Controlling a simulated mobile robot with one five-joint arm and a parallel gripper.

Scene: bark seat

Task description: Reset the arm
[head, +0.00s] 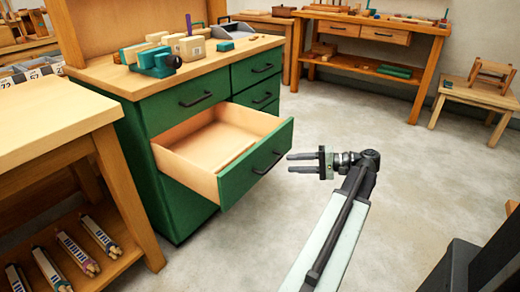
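My gripper (302,163) is at the middle of the head view, at the end of my arm, which reaches up from the bottom edge. Its two dark fingers point left and are parted, with nothing between them. The fingertips are just right of the front of a pulled-out green drawer (236,174), near its dark handle. A small gap shows between the fingers and the drawer front. The drawer is open and its pale inside holds a light flat strip at the front.
The green cabinet (160,118) carries a green vise (158,62) and wooden blocks on top. A wooden bench (45,120) stands at the left, with bundled items on its low shelf. Another workbench (426,30) and a stool (472,97) stand at the back right. The grey floor (440,180) at right is clear.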

